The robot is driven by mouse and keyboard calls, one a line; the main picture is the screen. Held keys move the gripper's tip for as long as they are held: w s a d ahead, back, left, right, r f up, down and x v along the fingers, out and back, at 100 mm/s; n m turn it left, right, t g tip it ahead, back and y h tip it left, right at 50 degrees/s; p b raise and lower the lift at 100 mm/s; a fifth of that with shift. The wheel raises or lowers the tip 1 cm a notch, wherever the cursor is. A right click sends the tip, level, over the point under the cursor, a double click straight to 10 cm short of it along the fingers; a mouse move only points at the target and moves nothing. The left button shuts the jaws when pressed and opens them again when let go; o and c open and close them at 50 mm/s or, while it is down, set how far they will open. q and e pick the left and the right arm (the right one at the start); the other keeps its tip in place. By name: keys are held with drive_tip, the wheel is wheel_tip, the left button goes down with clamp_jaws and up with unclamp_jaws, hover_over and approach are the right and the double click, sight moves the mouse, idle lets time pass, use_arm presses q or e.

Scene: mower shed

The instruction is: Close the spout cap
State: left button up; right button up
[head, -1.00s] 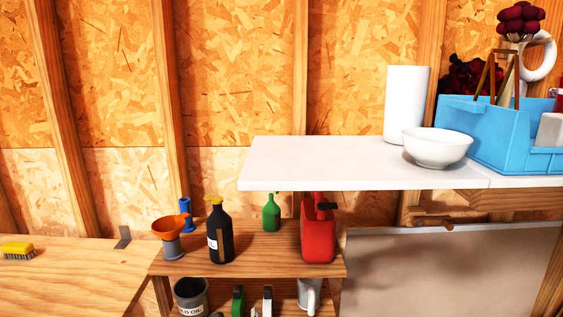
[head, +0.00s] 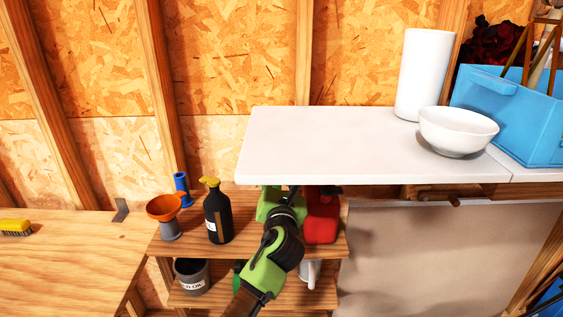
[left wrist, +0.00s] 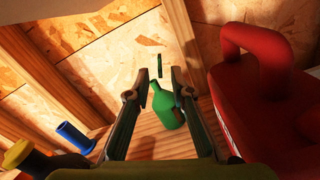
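The red fuel can (head: 322,220) stands on the upper wooden shelf, beneath the edge of the white counter. Its red handle and body fill the right side of the left wrist view (left wrist: 262,95). My arm and the counter edge partly hide its top in the head view, and I cannot make out a spout cap clearly. My left gripper (left wrist: 159,80) is open and empty, just left of the can. A green bottle (left wrist: 167,109) stands beyond its fingers; a small dark green piece (left wrist: 160,66) shows above it, unclear. My right gripper is out of view.
A black bottle with yellow top (head: 217,214), an orange funnel (head: 164,207) and a blue cylinder (head: 182,188) stand left on the shelf. The white counter (head: 330,145) overhangs the shelf. A grey oil tin (head: 192,276) is below.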

use_arm(q)
drive_tip(key=w, duration=0.6)
drive_tip(key=shift+w+b, duration=0.25)
drive_tip(key=shift+b, duration=0.05)
clamp_jaws()
